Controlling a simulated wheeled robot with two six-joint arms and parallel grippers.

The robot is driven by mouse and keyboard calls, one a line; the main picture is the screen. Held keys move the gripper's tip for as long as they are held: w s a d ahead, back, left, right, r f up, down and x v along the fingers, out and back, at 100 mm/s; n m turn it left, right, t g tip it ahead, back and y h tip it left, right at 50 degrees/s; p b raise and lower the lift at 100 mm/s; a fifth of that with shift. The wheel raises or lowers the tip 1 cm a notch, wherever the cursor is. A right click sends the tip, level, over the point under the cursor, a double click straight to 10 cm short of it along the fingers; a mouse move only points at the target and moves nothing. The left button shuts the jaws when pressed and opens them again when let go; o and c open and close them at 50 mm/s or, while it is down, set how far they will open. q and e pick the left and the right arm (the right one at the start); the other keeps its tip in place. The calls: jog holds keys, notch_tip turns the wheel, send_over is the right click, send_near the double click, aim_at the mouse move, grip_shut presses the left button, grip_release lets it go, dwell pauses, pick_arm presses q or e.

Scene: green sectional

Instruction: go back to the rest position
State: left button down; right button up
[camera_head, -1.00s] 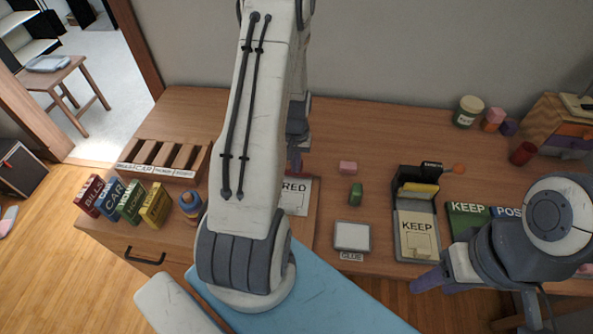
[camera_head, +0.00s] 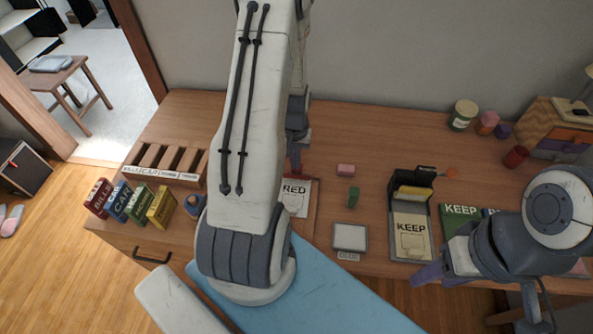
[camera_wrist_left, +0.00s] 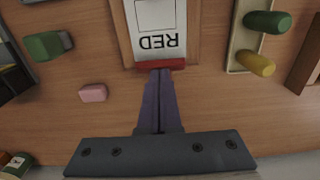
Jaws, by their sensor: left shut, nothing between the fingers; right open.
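My left gripper (camera_head: 295,165) is shut and empty. Its arm crosses the middle of the head view and hides part of the desk. In the left wrist view its closed fingers (camera_wrist_left: 160,88) point at the red edge of a card marked RED (camera_wrist_left: 158,30); whether they touch it I cannot tell. The RED card (camera_head: 295,195) lies on a wooden board, partly hidden by my arm in the head view. My right gripper (camera_head: 428,276) is open at the desk's front edge, below the KEEP tray (camera_head: 411,238), with nothing in it.
A slotted wooden rack (camera_head: 165,163) and small labelled boxes stand at left. Jars (camera_head: 462,115) stand at back right.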

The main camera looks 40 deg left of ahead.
pick_arm(q)
jog(key=shift+r+p, duration=0.4)
jog(key=shift+r, duration=0.45)
jog(key=d+r+m, duration=0.3)
jog(key=d+r, duration=0.3)
jog(key=d, duration=0.3)
jog(key=d+r+m, duration=0.3)
jog(key=d+r, duration=0.4)
jog(key=d, duration=0.2)
jog(key=s+d+r+m, duration=0.4)
jog(key=s+d, duration=0.2)
jog(key=s, duration=0.2)
jog(key=s+d+r+m+h, duration=0.1)
jog(key=s+d+r+m, duration=0.2)
jog(key=s+d+r, duration=0.2)
jog(key=s+d, duration=0.2)
jog(key=s, duration=0.2)
jog(key=shift+m, duration=0.4)
